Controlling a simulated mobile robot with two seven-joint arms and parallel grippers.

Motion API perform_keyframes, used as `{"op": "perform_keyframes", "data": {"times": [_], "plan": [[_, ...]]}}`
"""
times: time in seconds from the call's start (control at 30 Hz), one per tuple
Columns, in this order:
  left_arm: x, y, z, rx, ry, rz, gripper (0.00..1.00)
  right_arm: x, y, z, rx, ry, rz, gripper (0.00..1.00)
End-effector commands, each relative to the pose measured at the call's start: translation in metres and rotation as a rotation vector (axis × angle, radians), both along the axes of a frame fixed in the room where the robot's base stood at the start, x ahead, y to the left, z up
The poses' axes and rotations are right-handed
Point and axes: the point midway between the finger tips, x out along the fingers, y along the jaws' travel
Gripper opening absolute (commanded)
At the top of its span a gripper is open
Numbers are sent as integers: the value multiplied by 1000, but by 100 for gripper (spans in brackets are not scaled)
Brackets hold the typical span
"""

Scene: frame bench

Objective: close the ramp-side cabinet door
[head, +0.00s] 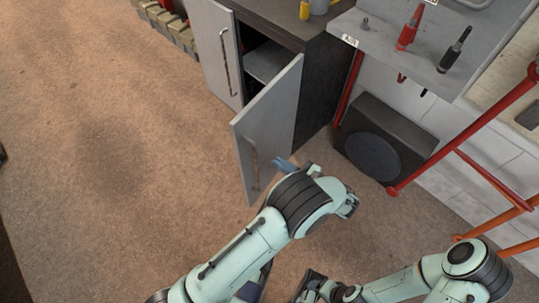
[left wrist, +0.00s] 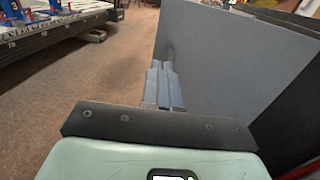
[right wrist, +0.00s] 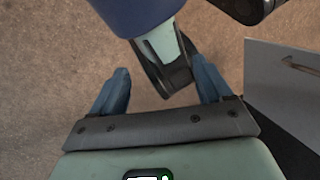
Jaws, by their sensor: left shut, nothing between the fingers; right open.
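The open grey cabinet door (head: 272,118) stands swung out from the dark cabinet (head: 318,85), with its handle (head: 253,160) near the free edge. It also fills the right of the left wrist view (left wrist: 235,75) and shows at the right of the right wrist view (right wrist: 285,95). My left gripper (head: 285,164) is shut and empty, beside the handle-side face of the door; I cannot tell whether it touches. Its blue fingers also show in the left wrist view (left wrist: 163,85). My right gripper (right wrist: 160,88) is open and empty, low near my left arm.
The other cabinet door (head: 213,45) is to the left, with a shelf (head: 266,62) visible in the gap. A black speaker-like box (head: 385,138) and a red-orange frame (head: 480,135) stand to the right.

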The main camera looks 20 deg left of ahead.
Motion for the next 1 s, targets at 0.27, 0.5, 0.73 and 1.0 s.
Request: {"op": "perform_keyframes", "data": {"times": [0.27,0.5,0.73,1.0], "plan": [[10,55,-1,-3,3,8,0,4,-2,-3,-4,-10,-4,78],[21,102,-2,-4,3,8,0,8,-4,-7,-11,-23,-10,78],[26,126,-1,-4,3,5,0,12,-6,-10,-16,-34,-15,78],[28,130,-1,-5,3,4,0,13,-6,-11,-17,-36,-16,78]]}}
